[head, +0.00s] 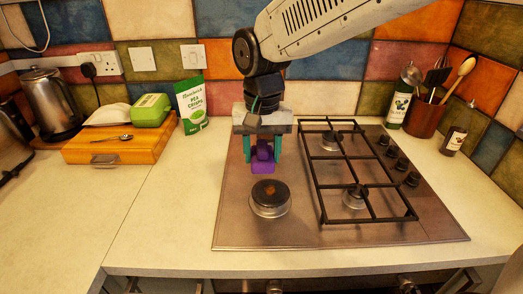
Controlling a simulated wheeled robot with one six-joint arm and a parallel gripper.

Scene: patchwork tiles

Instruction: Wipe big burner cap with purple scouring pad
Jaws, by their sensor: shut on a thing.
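The purple scouring pad (263,167) is held between the teal fingers of my gripper (262,158). My gripper points down over the left part of the steel hob (236,222), behind the big burner cap. The big burner cap (270,193) is round and dark with a brown-orange stain in the middle of its top. It sits on the hob's left front with no grate over it. The pad appears just behind the cap in the picture. I cannot tell how high the pad is above the hob.
A black grate (361,187) covers the smaller burners to the right, near the knobs (398,164). An oil bottle (399,102), a utensil pot (424,117) and a dark bottle (453,140) stand back right. A wooden box (115,145) and kettle (50,103) stand left. The front-left counter is clear.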

